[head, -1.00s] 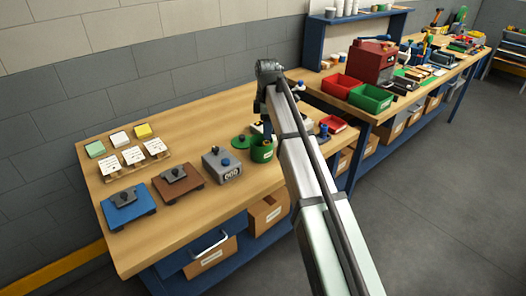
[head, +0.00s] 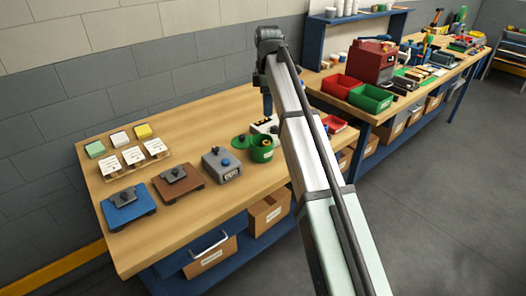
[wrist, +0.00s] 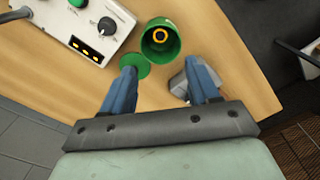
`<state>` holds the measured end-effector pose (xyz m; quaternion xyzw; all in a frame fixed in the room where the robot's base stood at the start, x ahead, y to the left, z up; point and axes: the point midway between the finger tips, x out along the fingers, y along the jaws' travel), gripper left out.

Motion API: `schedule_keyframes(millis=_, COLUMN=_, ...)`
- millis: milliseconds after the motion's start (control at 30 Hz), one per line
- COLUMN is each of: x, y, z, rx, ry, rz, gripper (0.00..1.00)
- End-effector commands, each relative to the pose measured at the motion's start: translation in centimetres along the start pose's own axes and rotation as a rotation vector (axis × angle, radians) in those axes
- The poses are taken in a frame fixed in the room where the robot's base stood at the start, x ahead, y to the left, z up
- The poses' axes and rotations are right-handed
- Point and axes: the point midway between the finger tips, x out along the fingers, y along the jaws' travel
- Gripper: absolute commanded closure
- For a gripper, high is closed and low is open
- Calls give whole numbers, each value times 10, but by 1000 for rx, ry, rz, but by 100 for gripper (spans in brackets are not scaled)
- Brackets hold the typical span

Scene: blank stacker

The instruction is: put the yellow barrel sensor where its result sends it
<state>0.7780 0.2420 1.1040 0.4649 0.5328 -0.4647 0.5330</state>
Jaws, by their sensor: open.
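In the head view my gripper (head: 267,108) hangs above the bench, clear of the cup.
A white box with a knob (wrist: 112,25) and yellow-marked slots stands beside the cup. A flat green disc (head: 241,141) and a grey box with a blue button (head: 222,165) are close by. Blue (head: 128,208) and brown (head: 178,187) fixtures stand farther left.

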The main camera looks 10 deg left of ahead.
Motion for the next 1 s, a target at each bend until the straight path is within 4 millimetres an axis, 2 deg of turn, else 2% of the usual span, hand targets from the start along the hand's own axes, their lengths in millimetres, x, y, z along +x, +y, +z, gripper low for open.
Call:
schedule_keyframes(millis=33, x=-11, y=2, z=0, rx=0, ry=0, rz=1, gripper=40)
schedule_keyframes(millis=200, x=-33, y=1, z=0, rx=0, ry=0, rz=1, gripper=40)
schedule_keyframes(millis=400, x=-44, y=0, z=0, rx=0, ry=0, rz=0, gripper=40)
schedule_keyframes(millis=867, x=-46, y=0, z=0, rx=0, ry=0, rz=0, gripper=40)
schedule_keyframes(millis=1000, x=-39, y=5, z=9, rx=30, ry=6, rz=9, gripper=40)
